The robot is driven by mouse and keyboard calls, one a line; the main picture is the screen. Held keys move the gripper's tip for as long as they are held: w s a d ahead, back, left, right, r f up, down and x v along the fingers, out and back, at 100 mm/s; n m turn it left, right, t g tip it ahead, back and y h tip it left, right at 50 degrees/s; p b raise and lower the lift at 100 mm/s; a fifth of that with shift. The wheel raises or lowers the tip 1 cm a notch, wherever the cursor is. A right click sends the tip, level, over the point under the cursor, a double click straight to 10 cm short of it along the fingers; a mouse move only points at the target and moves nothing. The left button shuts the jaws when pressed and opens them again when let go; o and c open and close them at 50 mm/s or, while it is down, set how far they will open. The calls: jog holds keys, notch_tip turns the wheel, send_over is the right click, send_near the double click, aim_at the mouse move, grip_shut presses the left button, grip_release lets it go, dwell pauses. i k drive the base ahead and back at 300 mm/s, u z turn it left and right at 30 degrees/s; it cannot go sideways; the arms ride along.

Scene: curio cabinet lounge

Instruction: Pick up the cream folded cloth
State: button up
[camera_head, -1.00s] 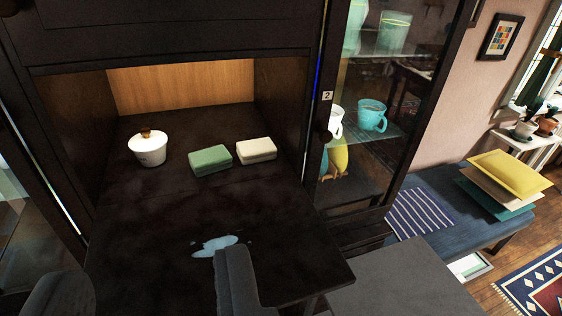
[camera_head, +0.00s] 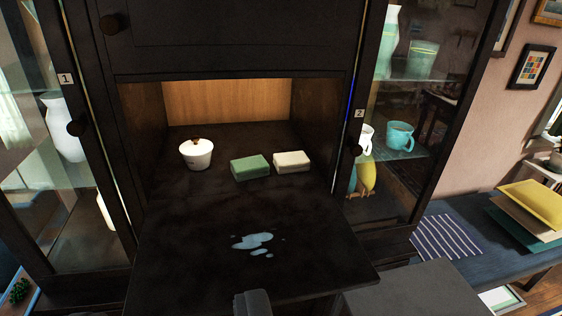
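The cream folded cloth (camera_head: 292,161) is a small pale block with rounded edges. It lies on the dark surface inside the cabinet's lit niche, just right of a green folded cloth (camera_head: 250,168). A narrow gap separates the two. My gripper (camera_head: 253,304) shows only as a dark grey finger part at the bottom edge, well in front of and below the cloths. The rest of it is out of frame, so its opening is hidden. Nothing is seen held.
A white lidded pot (camera_head: 196,154) stands left of the cloths. A pale blue spill (camera_head: 254,242) lies on the dark flap (camera_head: 190,265) in front. Glass-fronted sections flank the niche, with a teal mug (camera_head: 399,137) on the right. A bench (camera_head: 478,262) stands at right.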

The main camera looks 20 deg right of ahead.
aim_at(295, 162)
jog(key=i, duration=0.85)
jog(key=z, duration=0.05)
